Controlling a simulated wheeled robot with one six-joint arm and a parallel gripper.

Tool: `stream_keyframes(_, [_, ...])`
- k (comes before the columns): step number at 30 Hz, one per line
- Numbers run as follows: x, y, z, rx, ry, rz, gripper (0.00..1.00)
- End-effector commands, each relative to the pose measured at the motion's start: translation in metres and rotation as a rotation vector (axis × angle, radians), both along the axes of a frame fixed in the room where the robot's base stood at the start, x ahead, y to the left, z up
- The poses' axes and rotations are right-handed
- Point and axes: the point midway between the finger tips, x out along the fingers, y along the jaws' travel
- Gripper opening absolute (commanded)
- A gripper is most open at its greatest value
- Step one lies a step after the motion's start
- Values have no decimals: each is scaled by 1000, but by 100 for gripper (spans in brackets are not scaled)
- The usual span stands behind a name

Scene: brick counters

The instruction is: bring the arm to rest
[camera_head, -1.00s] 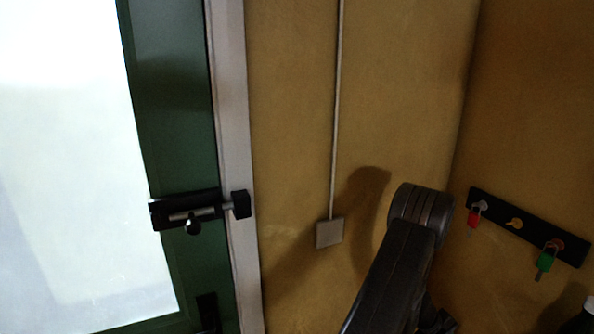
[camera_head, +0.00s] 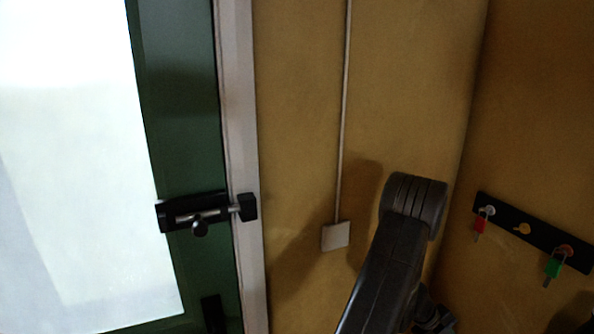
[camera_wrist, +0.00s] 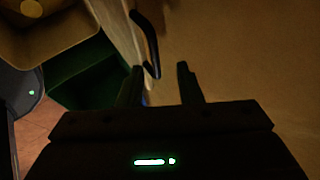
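My arm (camera_head: 388,265) rises from the bottom of the head view, right of centre, in front of the yellow wall. Its rounded dark joint is at the top. My gripper is not clearly visible in the head view. In the wrist view my gripper (camera_wrist: 159,76) shows two dark fingers standing apart with a gap between them. Nothing is seen held between them. A dark curved bar (camera_wrist: 149,42) shows just beyond the left finger; whether it touches cannot be told.
In the head view a green-framed door (camera_head: 180,130) with a black bolt (camera_head: 205,213) stands at left. A wall box (camera_head: 336,236) hangs left of my arm. At right is a black key rack (camera_head: 543,242) with red and green tags. The wrist view shows a green bin (camera_wrist: 85,75).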

Motion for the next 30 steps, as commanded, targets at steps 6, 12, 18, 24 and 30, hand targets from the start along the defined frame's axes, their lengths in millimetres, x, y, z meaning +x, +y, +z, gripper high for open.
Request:
stream_keyframes(6, [-8,-27,-33,2,2,-3,32])
stream_keyframes(12, [-9,-37,-54,-12,-4,3,32])
stream_keyframes(18, [-5,-30,-53,-45,-18,0,32])
stream_keyframes(24, [-5,-29,-52,-46,-19,0,32])
stream_keyframes(30, [-5,-28,-51,-46,-24,-8,32])
